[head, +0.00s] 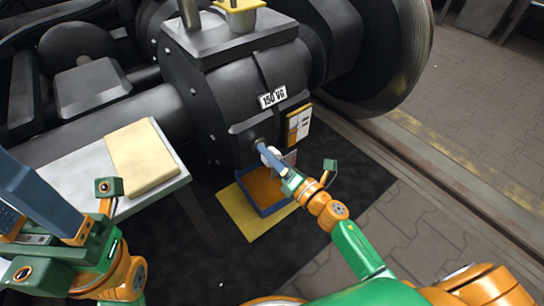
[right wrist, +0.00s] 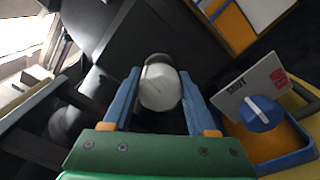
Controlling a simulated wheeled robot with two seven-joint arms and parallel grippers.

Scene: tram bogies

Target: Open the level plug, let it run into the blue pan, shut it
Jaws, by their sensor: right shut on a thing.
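The level plug (right wrist: 160,88) is a pale round knob on the dark axle housing (head: 215,95). My right gripper (head: 270,158) is shut on it, with one blue finger at each side in the right wrist view (right wrist: 158,100). In the head view the fingers hide most of the plug, and I cannot tell how far it is turned. The blue pan (head: 285,208) stands below it, orange-brown inside; its rim also shows in the right wrist view (right wrist: 290,160). I see no stream. My left gripper (head: 30,195) is at the left edge, away from the plug; its jaw gap is unclear.
A plate marked SHUT (right wrist: 247,90) with a blue dial (right wrist: 262,113) is beside the plug. The pan is on a yellow mat (head: 238,210). A wheel (head: 395,60) and rail are right.

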